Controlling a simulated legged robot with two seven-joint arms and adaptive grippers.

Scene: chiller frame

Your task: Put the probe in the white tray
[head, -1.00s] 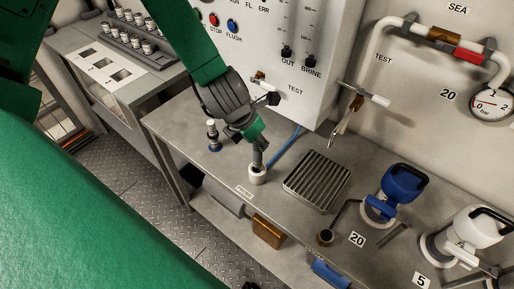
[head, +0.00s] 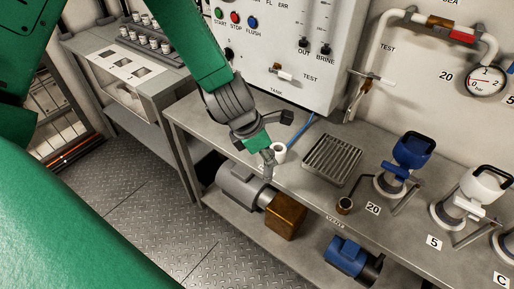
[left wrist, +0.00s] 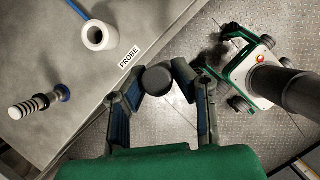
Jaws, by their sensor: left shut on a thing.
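My left gripper (head: 267,163) is shut on the probe, a dark grey round-ended piece (left wrist: 158,80) between the two fingers in the left wrist view. The gripper is just off the bench's front edge, over the floor. The white ring-shaped holder (head: 280,152) stands on the bench close behind it; in the left wrist view the holder (left wrist: 98,35) is empty, near the PROBE label (left wrist: 130,57). A white flat piece with dark square recesses (head: 123,64) lies on the side bench at left; I cannot tell whether it is the white tray. My right gripper is out of view.
A ringed fitting with a blue base (left wrist: 38,108) stands on the bench. A ribbed drain grate (head: 332,160) and blue-handled valve (head: 412,155) lie right. A rack of white vials (head: 150,35) is at the back left. A motor (head: 240,185) sits on the lower shelf.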

